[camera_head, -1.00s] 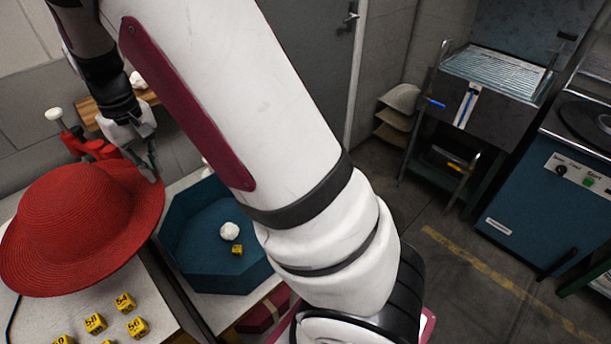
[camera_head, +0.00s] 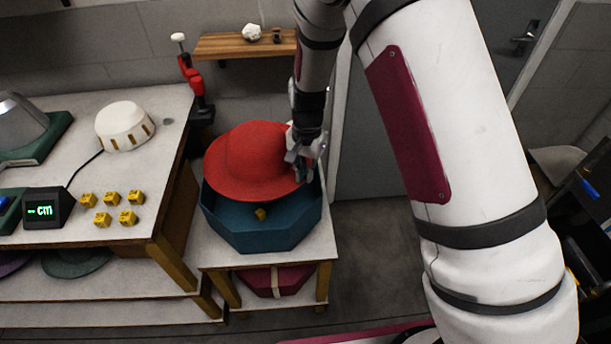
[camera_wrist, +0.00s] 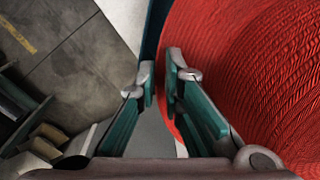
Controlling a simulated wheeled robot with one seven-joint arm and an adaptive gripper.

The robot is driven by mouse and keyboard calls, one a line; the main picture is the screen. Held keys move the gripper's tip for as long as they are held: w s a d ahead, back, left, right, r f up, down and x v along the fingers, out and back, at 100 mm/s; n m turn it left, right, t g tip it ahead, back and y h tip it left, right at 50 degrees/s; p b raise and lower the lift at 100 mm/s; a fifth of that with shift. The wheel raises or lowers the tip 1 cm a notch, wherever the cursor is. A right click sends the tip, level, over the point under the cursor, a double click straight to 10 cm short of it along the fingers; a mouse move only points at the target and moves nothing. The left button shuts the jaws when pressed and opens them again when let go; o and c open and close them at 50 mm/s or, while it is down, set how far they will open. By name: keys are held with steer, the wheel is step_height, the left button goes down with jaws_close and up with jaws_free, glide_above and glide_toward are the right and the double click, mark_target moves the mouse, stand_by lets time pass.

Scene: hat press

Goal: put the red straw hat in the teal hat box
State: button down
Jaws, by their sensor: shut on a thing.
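The red straw hat (camera_head: 252,158) is held over the teal hat box (camera_head: 262,238), crown up and slightly tilted. It covers most of the box's opening. My gripper (camera_head: 304,165) is shut on the right side of the hat's brim. In the wrist view, my gripper (camera_wrist: 163,88) shows with the red hat (camera_wrist: 255,85) filling the right side. I cannot tell whether the hat touches the box's rim.
The box stands on a small white table (camera_head: 325,246), with a crimson box (camera_head: 285,281) on the shelf below. At left, a table holds a white dome (camera_head: 125,124), a small display (camera_head: 47,209) and several yellow cubes (camera_head: 112,198). A wooden shelf (camera_head: 225,46) hangs behind.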

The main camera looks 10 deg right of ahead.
steer(key=shift+s+a+f+m, duration=0.1)
steer(key=shift+a+f+m, duration=0.25)
steer(key=shift+f, duration=0.4)
steer(key=shift+a+f+b, duration=0.15)
steer(key=shift+f+b, duration=4.25)
steer(key=shift+f, duration=4.35)
steer(key=c, duration=1.6)
jaws_free()
steer(key=shift+c, duration=0.2)
steer(key=shift+r, duration=0.1)
step_height(320, 180, up, 12)
steer(key=shift+s, duration=0.15)
